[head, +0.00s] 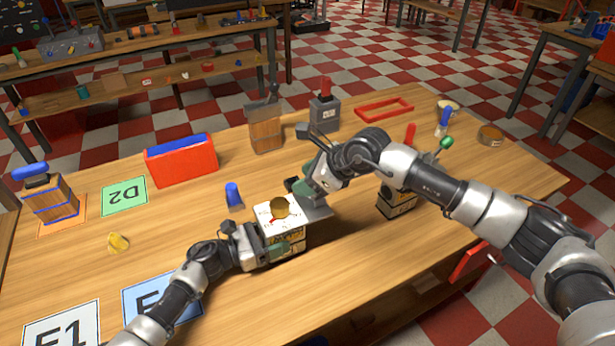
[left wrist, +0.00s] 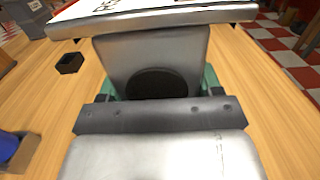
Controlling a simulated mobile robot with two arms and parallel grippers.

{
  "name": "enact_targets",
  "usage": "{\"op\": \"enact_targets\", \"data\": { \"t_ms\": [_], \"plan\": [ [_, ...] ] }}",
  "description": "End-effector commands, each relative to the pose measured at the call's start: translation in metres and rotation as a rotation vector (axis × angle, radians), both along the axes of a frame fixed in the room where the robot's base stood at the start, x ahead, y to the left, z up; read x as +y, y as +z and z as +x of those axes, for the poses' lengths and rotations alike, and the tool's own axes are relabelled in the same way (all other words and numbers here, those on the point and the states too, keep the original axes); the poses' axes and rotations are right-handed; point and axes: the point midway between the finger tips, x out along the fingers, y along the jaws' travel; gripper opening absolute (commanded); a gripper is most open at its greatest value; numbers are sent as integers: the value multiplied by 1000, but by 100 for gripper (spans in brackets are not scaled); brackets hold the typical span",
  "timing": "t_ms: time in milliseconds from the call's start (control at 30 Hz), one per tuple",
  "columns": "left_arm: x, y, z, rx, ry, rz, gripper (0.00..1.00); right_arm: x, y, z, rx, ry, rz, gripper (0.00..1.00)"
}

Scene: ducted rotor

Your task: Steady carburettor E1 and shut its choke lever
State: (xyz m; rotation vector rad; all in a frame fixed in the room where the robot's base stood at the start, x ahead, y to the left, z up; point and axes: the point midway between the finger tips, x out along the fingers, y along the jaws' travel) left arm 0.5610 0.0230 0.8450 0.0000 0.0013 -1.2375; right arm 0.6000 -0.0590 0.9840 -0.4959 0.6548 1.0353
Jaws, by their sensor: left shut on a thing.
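A carburettor (head: 291,240) with a white top and a round brass disc stands near the middle of the table; I take it as E1, though its writing is not legible. My left gripper (head: 277,246) is shut on its lower body from the left. In the left wrist view the carburettor's grey body (left wrist: 185,55) with a dark round bore sits between the green fingers. My right gripper (head: 306,191) is just above its far right edge; its fingers are partly hidden, so contact and opening are unclear. I cannot make out the choke lever for certain.
Cards marked E1 (head: 62,328) and D2 (head: 124,196) lie on the left. A red bin (head: 180,163), a wooden block (head: 265,132), a grey box (head: 324,112) and a red frame (head: 384,108) stand farther back. A similar unit (head: 397,203) is under my right arm.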

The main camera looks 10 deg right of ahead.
Motion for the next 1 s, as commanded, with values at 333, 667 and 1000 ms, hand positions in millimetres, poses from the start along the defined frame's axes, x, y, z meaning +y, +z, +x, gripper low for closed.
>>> {"op": "enact_targets", "data": {
  "t_ms": [333, 667, 1000],
  "plan": [
    [0, 0, 0, 0, 1, 0, 32, -1, 3, 1, -3, -2, 4, 56],
    [0, 0, 0, 0, 1, 0, 32, -33, 38, -17, -7, -3, 3, 56],
    [0, 0, 0, 0, 0, 0, 32, -69, 79, -38, -2, -2, 3, 56]
  ]
}}
